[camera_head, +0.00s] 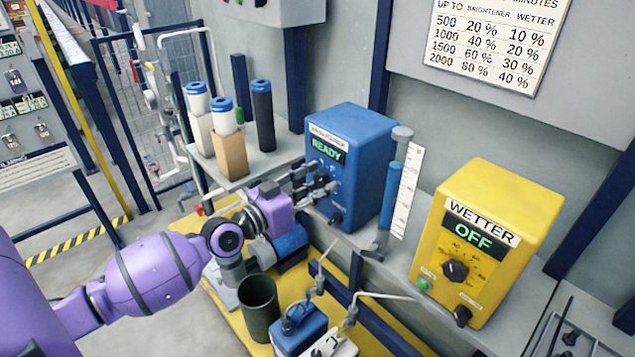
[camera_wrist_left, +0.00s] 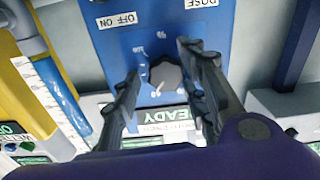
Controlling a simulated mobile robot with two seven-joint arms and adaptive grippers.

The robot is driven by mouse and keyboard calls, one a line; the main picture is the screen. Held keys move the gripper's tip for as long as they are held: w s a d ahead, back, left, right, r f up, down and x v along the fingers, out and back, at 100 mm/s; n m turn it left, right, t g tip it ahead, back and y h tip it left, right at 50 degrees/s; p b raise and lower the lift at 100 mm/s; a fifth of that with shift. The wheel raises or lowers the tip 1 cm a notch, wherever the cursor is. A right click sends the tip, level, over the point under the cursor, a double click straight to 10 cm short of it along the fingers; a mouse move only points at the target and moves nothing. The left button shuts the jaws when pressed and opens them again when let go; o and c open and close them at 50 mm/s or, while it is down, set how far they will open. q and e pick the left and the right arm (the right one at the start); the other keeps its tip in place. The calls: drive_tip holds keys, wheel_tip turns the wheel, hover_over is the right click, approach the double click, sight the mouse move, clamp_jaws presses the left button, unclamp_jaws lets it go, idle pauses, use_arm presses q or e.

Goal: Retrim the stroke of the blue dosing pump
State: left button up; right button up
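The blue dosing pump (camera_head: 365,150) stands on the grey shelf, with a display reading READY. Its label is partly legible and seems to read BRIGHTENER. My left gripper (camera_head: 325,188) is in front of the pump's face. In the left wrist view the pump's face (camera_wrist_left: 112,45) appears upside down, with a dark dial knob (camera_wrist_left: 165,76) with scale marks around it. The fingers of my left gripper (camera_wrist_left: 160,62) are apart, one on each side of the knob. I cannot tell whether either finger touches it. My right gripper is not in view.
A yellow pump (camera_head: 500,225) labelled WETTER, display OFF, stands right of a tube of blue liquid (camera_head: 391,195) with a white scale (camera_head: 407,190). Below are a dark green beaker (camera_head: 260,310) and a blue container (camera_head: 299,330). Filter cartridges (camera_head: 263,115) stand behind left. A dosing chart (camera_head: 495,35) hangs above.

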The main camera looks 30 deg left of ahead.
use_arm(q)
drive_tip(key=shift+w+d, duration=0.1)
drive_tip(key=shift+w, duration=0.05)
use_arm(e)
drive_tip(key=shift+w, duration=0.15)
use_arm(q)
drive_tip(key=shift+c, duration=0.6)
drive_tip(key=shift+f, duration=0.1)
drive_tip(key=c, duration=0.8)
clamp_jaws()
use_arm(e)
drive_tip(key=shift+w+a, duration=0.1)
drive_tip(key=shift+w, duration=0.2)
use_arm(q)
drive_tip(key=shift+n, duration=0.3)
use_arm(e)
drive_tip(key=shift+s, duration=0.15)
use_arm(q)
drive_tip(key=o, duration=0.6)
unclamp_jaws()
drive_tip(key=o, duration=0.3)
drive_tip(key=shift+d, duration=0.15)
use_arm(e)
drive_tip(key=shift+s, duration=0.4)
